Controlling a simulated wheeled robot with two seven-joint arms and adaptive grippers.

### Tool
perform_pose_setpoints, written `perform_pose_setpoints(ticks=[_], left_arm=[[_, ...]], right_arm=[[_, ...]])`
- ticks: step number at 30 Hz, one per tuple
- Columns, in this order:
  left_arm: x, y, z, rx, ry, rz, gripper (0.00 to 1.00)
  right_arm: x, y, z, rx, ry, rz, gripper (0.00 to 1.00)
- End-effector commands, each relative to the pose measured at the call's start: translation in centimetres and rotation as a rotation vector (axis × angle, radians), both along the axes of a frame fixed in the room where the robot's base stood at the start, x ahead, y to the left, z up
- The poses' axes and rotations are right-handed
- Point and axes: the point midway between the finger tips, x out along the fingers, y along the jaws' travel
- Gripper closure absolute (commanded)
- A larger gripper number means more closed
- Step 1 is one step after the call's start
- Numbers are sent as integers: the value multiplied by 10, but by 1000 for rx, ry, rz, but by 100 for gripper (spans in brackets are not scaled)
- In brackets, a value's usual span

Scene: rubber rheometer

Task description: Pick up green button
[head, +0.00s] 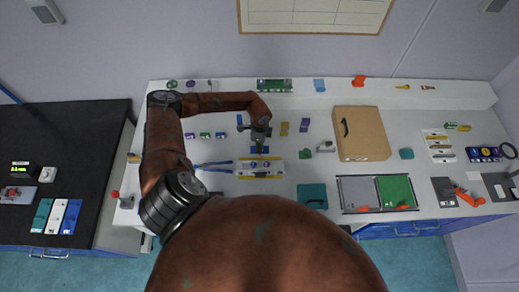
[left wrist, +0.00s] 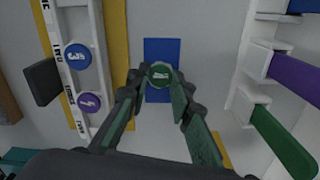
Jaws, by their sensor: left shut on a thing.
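The round green button (left wrist: 159,72) with a white mark shows in the left wrist view between the fingertips of my left gripper (left wrist: 160,82), which is shut on it. The button is over a blue rectangle (left wrist: 161,52); I cannot tell whether it touches that surface. In the head view my left gripper (head: 260,140) points down above the middle of the bench, just behind a white and yellow button holder (head: 275,168). The green button cannot be made out there. My right gripper is not in view.
Two round buttons, one blue (left wrist: 77,56) and one purple (left wrist: 89,102), sit on the labelled white strip at the left of the wrist view. A purple-handled piece (left wrist: 293,74) and a green-handled piece (left wrist: 283,142) stand at right. A brown box (head: 362,134) stands right on the bench.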

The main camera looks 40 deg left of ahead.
Motion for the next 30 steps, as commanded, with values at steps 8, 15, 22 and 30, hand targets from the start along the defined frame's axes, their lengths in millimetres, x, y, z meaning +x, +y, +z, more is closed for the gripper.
perform_pose_setpoints(ticks=[8,15,22,30], left_arm=[[0,0,0,0,0,0,93],[1,0,7,0,-1,0,93],[-9,-3,41,0,-1,-4,93],[-59,-21,94,1,2,-4,93]], right_arm=[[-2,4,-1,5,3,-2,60],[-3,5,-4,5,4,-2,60],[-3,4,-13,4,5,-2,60],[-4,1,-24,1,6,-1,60]])
